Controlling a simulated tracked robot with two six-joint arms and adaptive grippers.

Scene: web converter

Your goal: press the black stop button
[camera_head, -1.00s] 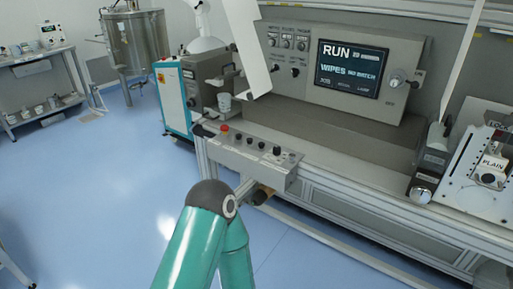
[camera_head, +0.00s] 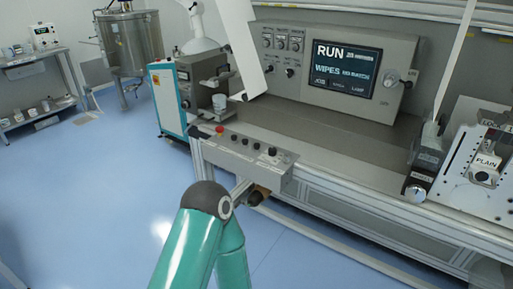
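A grey control box (camera_head: 240,160) sticks out from the front of the machine bench. On its top are a red button (camera_head: 220,129) at the left end and several black buttons or knobs, the largest a black one (camera_head: 272,151) near the right end. I cannot read their labels, so I cannot tell which is the stop button. The machine screen (camera_head: 343,69) reads RUN and WIPES. One teal arm of mine rises from the bottom, its dark elbow just below and in front of the box. Neither gripper can be made out.
A white and teal cabinet (camera_head: 168,100) stands left of the box. A steel tank (camera_head: 130,45) and a shelf (camera_head: 38,62) are farther back. The blue floor at left is clear.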

